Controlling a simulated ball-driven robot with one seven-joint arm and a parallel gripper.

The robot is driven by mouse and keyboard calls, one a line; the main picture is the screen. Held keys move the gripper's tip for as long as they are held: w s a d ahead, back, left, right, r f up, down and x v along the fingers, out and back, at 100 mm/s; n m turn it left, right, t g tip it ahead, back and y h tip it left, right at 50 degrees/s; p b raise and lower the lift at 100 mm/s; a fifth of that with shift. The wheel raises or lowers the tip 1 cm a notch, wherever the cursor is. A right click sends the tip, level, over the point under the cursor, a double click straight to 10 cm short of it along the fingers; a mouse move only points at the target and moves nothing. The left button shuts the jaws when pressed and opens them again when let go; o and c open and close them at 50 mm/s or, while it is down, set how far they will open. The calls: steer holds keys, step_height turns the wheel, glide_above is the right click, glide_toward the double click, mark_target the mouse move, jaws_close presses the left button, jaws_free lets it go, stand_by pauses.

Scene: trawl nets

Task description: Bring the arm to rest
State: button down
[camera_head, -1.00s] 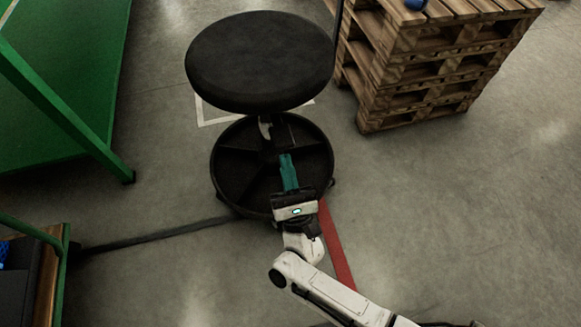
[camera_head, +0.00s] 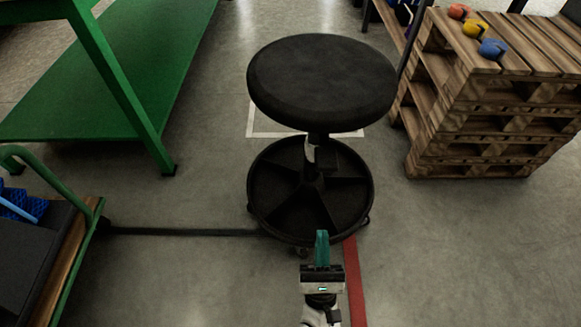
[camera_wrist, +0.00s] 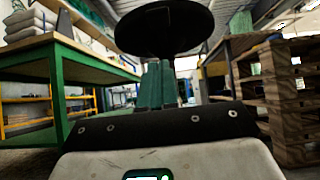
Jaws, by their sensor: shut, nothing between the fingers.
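My gripper (camera_head: 321,240) is low at the bottom middle of the head view, with its teal fingers together and nothing between them. It is in front of the base of a black round stool (camera_head: 322,82), apart from the seat; whether the fingertips touch the base tray cannot be told. In the wrist view the teal fingers (camera_wrist: 157,85) point forward, with the dark stool seat (camera_wrist: 165,27) above and beyond them. Most of my arm is out of the head view.
A stack of wooden pallets (camera_head: 490,120) stands at the right, with red, yellow and blue objects on top. A green workbench (camera_head: 125,85) is at the left, and a green-railed cart (camera_head: 70,260) at lower left. Grey floor is clear at lower right.

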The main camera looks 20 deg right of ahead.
steer(key=w+a+f+n+g+y, duration=0.1)
steer(key=w+a+n+g+y, duration=0.2)
steer(key=n+y, duration=0.5)
steer(key=w+a+f+n+g+y, duration=0.1)
steer(key=w+n+g+y, duration=0.3)
steer(key=n, duration=0.8)
steer(key=s+d+f+n+g+p, duration=0.1)
steer(key=s+d+f+n+g, duration=0.1)
steer(key=s+d+n+g, duration=0.25)
steer(key=s+d+f+n+g, duration=0.1)
steer(key=d+f+n+g, duration=0.15)
steer(key=n+g, duration=0.4)
steer(key=s+d+r+n+g+h, duration=0.25)
steer(key=s+d+n, duration=0.2)
steer(key=s, duration=0.35)
steer(key=s+d+r+n+g+h, duration=0.1)
steer(key=s+d+n+g, duration=0.35)
steer(key=s, duration=0.45)
step_height(320, 180, up, 38)
steer(key=t+p, duration=0.1)
steer(key=p, duration=3.7)
steer(key=shift+w+d+m, duration=0.2)
steer(key=shift+w+m, duration=0.1)
